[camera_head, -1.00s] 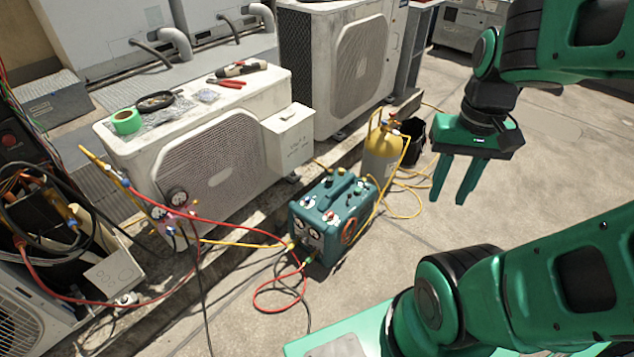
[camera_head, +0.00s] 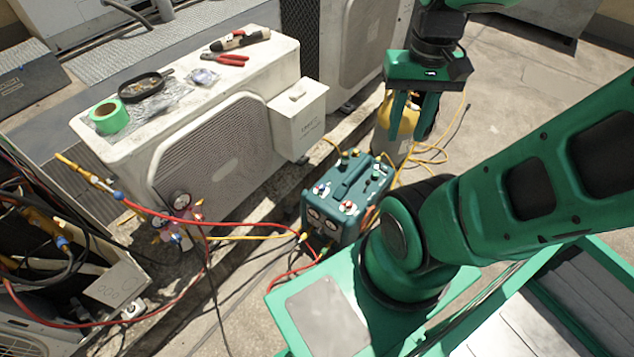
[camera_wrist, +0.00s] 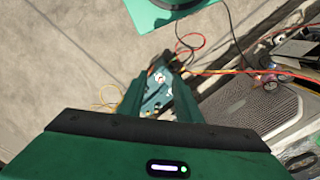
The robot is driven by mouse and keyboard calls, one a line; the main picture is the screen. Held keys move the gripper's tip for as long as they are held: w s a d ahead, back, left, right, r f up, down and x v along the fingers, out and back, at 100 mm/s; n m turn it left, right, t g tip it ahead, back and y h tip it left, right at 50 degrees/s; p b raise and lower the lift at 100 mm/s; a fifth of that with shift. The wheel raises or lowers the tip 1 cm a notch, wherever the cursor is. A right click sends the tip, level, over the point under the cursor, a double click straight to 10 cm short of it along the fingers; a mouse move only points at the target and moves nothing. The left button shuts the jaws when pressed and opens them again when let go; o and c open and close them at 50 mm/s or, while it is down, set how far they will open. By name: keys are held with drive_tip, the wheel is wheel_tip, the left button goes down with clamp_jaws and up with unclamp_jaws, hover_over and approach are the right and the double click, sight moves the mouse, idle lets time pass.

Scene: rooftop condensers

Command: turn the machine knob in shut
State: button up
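The teal machine (camera_head: 340,205) stands on the ground in front of the condensers, with gauges on its front and a handle on top. Small knobs sit on its top, including red and blue ones (camera_head: 347,207) at the front and a green one (camera_head: 376,173) at the back right. Their labels are too small to read. My gripper (camera_head: 412,118) is open and empty, pointing down above and behind the machine, in front of the yellow cylinder. In the wrist view the machine (camera_wrist: 160,92) shows below, between the open fingers. My arm partly hides its right side.
The yellow cylinder (camera_head: 392,142) stands behind the machine. Red hose (camera_head: 255,222) and yellow hoses run to the machine from the gauge manifold (camera_head: 178,215). The condenser (camera_head: 215,150), with a white box (camera_head: 300,120) on its end, borders the left. Open concrete lies at the right.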

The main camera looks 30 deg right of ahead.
drive_tip(key=shift+o, duration=1.6)
drive_tip(key=shift+s+r, duration=0.2)
drive_tip(key=shift+s, duration=0.15)
drive_tip(key=n, duration=1.9)
hover_over(322, 186)
wheel_tip(322, 186, down, 51)
wheel_tip(322, 186, down, 11)
drive_tip(key=shift+f, duration=0.1)
drive_tip(key=shift+c, duration=0.5)
